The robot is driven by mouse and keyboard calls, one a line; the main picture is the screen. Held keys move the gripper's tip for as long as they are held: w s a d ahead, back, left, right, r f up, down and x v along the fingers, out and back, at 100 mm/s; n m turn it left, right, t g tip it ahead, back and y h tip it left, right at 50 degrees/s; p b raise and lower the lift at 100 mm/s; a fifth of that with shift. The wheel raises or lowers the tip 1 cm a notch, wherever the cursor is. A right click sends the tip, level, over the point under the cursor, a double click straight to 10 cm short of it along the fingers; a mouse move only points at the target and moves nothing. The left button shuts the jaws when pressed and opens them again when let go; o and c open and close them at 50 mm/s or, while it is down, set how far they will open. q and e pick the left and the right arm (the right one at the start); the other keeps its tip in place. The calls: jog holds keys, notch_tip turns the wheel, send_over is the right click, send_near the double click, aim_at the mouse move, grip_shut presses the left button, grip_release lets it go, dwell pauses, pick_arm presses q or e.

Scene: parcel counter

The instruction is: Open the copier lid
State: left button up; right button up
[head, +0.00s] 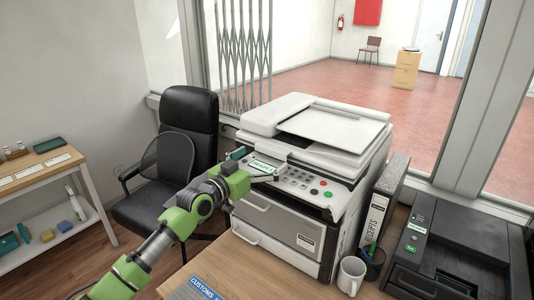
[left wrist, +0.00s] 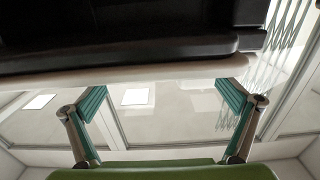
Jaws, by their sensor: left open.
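The copier (head: 285,215) stands on the wooden counter. Its white lid (head: 285,108) lies down on top, looking closed, with a raised panel on its upper face. My left gripper (head: 256,162) is open and empty at the copier's front left corner, beside the control panel and close below the lid's front edge. Contact cannot be told. In the left wrist view, the two teal-padded fingers (left wrist: 162,104) are spread wide. A pale edge under a dark surface crosses just beyond the fingertips; I cannot tell for sure which part it is. My right gripper is not in view.
A binder (head: 377,218), a pen cup (head: 372,262) and a white mug (head: 351,275) stand right of the copier. A black printer (head: 455,250) is at far right. A black office chair (head: 188,125) stands behind my left arm. A glass partition rises behind the copier.

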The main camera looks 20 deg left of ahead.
pick_arm(q)
jog(key=shift+x, duration=1.2)
